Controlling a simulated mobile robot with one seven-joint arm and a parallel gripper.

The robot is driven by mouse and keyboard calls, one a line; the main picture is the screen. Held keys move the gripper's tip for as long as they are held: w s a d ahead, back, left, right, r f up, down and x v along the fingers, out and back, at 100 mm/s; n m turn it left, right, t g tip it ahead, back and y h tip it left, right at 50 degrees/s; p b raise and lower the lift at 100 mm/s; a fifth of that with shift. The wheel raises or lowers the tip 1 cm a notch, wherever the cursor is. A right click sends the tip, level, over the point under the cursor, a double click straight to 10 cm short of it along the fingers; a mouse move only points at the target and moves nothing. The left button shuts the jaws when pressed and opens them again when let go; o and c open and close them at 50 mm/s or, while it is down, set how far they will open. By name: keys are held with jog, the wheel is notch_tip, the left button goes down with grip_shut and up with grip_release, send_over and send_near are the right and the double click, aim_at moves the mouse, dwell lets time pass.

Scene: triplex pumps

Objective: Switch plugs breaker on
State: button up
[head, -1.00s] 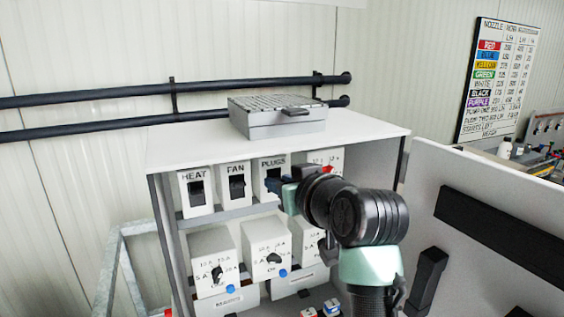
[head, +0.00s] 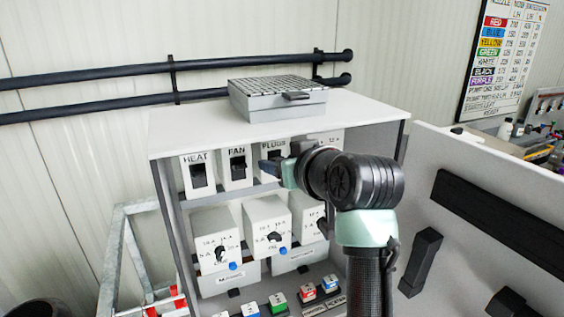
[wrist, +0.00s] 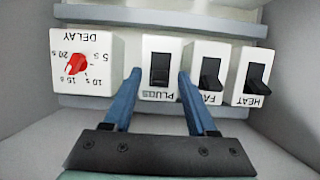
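The plugs breaker (head: 276,151) is a white box with a black switch, in the upper row of the cabinet; my gripper partly covers it in the head view. In the wrist view, which is upside down, the plugs breaker (wrist: 161,68) shows between the two blue fingertips, with its black switch in the middle. My gripper (wrist: 160,76) is open, with one finger on each side of the switch. It also shows in the head view (head: 268,168), in front of the breaker's lower part. I cannot tell whether the fingers touch the box.
The fan breaker (wrist: 209,80) and heat breaker (wrist: 250,78) stand on one side, and the delay box (wrist: 86,62) with a red knob on the other. Several dial boxes (head: 266,225) sit below. A cabinet top (head: 190,125) overhangs the row.

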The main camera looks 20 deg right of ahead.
jog(key=b+v, duration=0.4)
jog(key=v, duration=0.9)
jog(key=shift+b, duration=0.4)
